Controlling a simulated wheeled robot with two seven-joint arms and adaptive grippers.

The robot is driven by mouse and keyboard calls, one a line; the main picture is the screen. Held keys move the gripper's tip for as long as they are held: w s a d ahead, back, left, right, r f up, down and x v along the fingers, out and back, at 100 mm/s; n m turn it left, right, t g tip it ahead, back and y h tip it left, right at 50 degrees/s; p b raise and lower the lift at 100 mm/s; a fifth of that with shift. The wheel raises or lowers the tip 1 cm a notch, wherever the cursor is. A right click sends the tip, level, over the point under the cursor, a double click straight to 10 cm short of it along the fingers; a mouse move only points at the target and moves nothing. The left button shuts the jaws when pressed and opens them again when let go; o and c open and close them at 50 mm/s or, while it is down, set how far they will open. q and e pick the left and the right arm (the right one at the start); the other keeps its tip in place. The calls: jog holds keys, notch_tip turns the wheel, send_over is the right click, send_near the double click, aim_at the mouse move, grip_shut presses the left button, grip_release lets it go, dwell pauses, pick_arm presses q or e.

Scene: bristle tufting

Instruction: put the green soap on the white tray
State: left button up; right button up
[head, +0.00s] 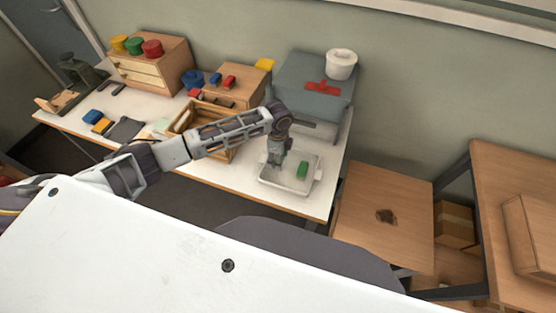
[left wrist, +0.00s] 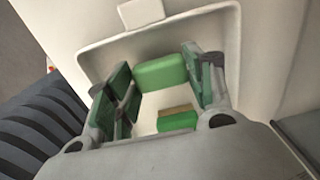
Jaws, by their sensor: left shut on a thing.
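The white tray (head: 267,181) lies near the right end of the white table. A plain bright green block (head: 302,170) sits in it beside its right rim, and it shows near the far rim in the left wrist view (left wrist: 160,71). My left gripper (head: 275,162) points down over the tray, left of that block. In the left wrist view, a smaller green piece with a tan-brown upper edge (left wrist: 178,121) is between its fingers, and the jaws are shut on it. The gripper hides this piece in the head view. I cannot tell which green piece is the soap. My right gripper is not in view.
A wooden crate (head: 187,117) stands left of the tray under my left arm. A grey box (head: 312,82) with a white pot (head: 341,64) stands behind. A lower wooden table (head: 385,190) is to the right. The table's front edge is close to the tray.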

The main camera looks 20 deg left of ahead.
pick_arm(q)
jog(key=shift+f, duration=1)
jog(key=shift+f, duration=0.15)
jog(key=o, duration=1)
jog(key=shift+o, duration=0.2)
notch_tip(320, 180, up, 12)
jog(key=shift+r+b, duration=0.2)
jog(key=shift+b, duration=0.25)
